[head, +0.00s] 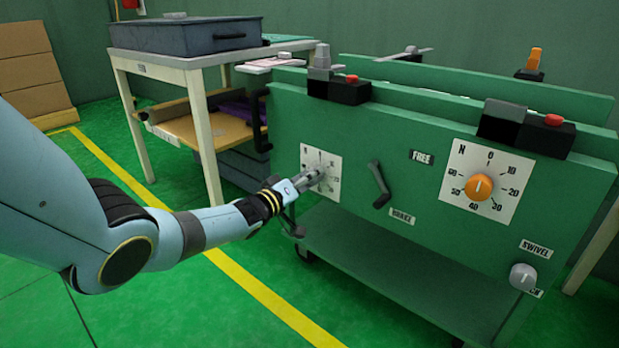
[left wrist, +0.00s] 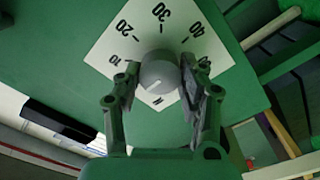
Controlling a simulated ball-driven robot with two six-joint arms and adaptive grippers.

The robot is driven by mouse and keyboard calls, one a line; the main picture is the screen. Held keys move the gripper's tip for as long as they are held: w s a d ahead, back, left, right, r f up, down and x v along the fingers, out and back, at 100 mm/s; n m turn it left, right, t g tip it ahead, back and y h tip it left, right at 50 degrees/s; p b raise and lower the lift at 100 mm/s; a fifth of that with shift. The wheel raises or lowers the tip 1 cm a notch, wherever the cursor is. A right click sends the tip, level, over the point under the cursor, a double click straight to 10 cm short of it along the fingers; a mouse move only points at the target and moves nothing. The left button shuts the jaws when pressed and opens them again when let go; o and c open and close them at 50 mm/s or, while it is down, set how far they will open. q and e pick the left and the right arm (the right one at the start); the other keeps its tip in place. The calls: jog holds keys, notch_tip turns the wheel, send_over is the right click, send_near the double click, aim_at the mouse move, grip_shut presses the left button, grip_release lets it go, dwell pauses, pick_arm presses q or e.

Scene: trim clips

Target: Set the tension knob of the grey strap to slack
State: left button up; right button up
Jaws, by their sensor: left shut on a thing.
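A grey knob (left wrist: 158,72) sits on a white dial plate with N and the numbers 10 to 40 in the left wrist view. A pale mark on its face points roughly between N and 10. My left gripper (left wrist: 162,90) has a finger on each side of this knob and is shut on it. In the head view the left gripper (head: 318,176) reaches the left dial plate (head: 333,160) on the green panel and hides most of the knob. No word "slack" is readable on this plate. My right gripper is out of view.
An orange knob (head: 479,187) sits on a second dial plate at right. Between them is a dark lever (head: 380,185) near FREE and BRAKE labels. A grey SWIVEL knob (head: 523,276) is low right. A table (head: 200,58) with a dark case (head: 185,37) stands behind left.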

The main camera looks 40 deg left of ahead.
pick_arm(q)
jog(key=shift+d+f, duration=0.1)
jog(key=shift+f, duration=0.1)
dwell(0.3)
jog(key=o, duration=1)
jog(key=shift+o, duration=0.9)
jog(key=shift+r, duration=0.1)
jog(key=s+a, duration=0.1)
jog(key=s, duration=1.1)
